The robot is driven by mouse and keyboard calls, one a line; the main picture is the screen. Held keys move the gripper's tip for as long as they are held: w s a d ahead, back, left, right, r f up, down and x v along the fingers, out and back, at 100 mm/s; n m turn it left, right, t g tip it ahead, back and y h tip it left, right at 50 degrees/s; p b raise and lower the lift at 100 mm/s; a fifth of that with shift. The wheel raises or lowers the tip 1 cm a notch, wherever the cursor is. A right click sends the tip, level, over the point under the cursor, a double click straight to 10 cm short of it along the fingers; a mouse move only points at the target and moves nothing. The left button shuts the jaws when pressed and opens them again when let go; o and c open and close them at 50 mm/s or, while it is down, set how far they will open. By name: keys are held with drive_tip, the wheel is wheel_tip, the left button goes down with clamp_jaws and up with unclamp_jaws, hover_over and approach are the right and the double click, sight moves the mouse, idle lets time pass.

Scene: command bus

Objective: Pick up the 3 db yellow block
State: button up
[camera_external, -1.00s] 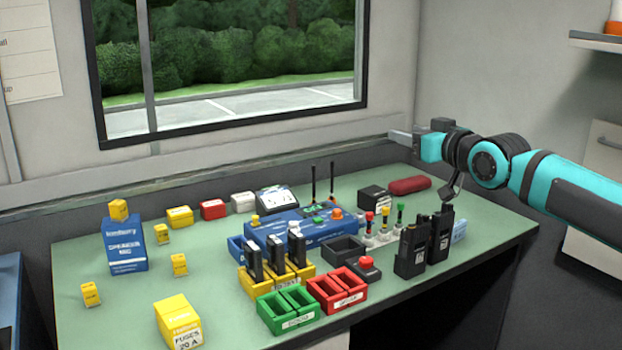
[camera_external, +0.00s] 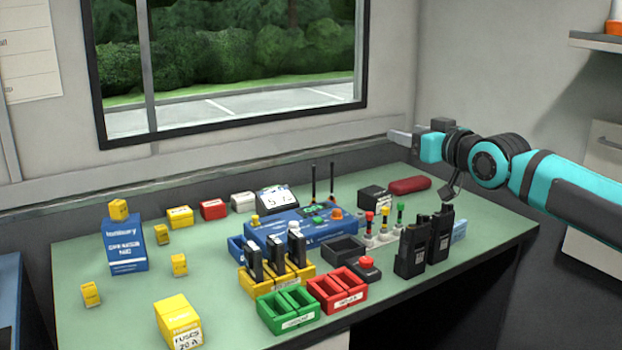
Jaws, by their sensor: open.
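Several small yellow blocks show in the external view, and their print is too small to tell which is the 3 db one. One yellow block (camera_external: 118,209) sits on top of an upright blue box (camera_external: 125,246). Another yellow block (camera_external: 162,234) stands just right of that box. A third yellow block (camera_external: 179,264) stands nearer the front, and another yellow block (camera_external: 90,293) stands at the front left. My gripper (camera_external: 400,134) is open and empty, raised above the back right of the table, far to the right of these blocks.
On the green table (camera_external: 230,330) stand a larger yellow fuse box (camera_external: 178,322), a blue console (camera_external: 300,226) with two antennas, green bins (camera_external: 286,310), red bins (camera_external: 337,289) and black radios (camera_external: 425,243). Free table lies around the small yellow blocks. A window wall closes the back.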

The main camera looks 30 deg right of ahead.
drive_tip(key=w+a+r+g+y, duration=0.1)
drive_tip(key=w+a+r+g, duration=0.15)
drive_tip(key=w, duration=0.35)
drive_tip(key=w+a+r+g+y, duration=0.1)
drive_tip(key=w+a+g, duration=0.15)
drive_tip(key=w, duration=0.45)
drive_tip(key=g+h, duration=0.2)
drive_tip(key=g, duration=1)
hover_over(159, 228)
wheel_tip(159, 228, down, 15)
drive_tip(key=f, duration=1.1)
drive_tip(key=shift+w+d+f, duration=0.2)
drive_tip(key=shift+a+f, duration=0.2)
drive_tip(key=shift+f, duration=2.4)
drive_tip(key=c, duration=1.1)
